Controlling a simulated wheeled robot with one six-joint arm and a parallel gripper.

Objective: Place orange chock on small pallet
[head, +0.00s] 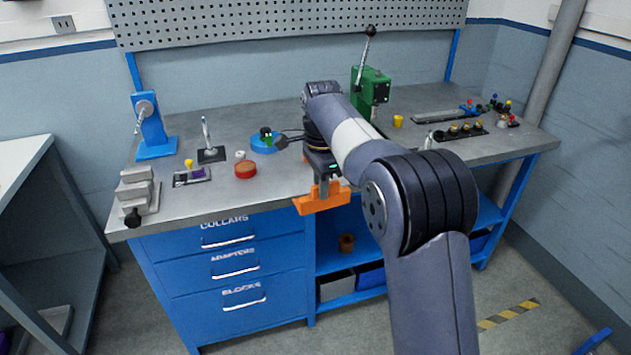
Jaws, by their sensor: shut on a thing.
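The orange chock (321,201) is a bright orange block with a raised middle part. My gripper (322,188) points down and is shut on the chock's raised part. The chock hangs in front of the workbench's front edge, above the lower shelf side. My arm covers part of the bench to the right of it. I cannot make out a small pallet for certain in this view.
The grey workbench (225,200) carries a blue stand (154,132), a red round dish (245,170), a green press (372,90) and a yellow cup (398,121). Blue drawers (225,285) stand below. Another table (18,165) is at left. Floor at front is partly clear.

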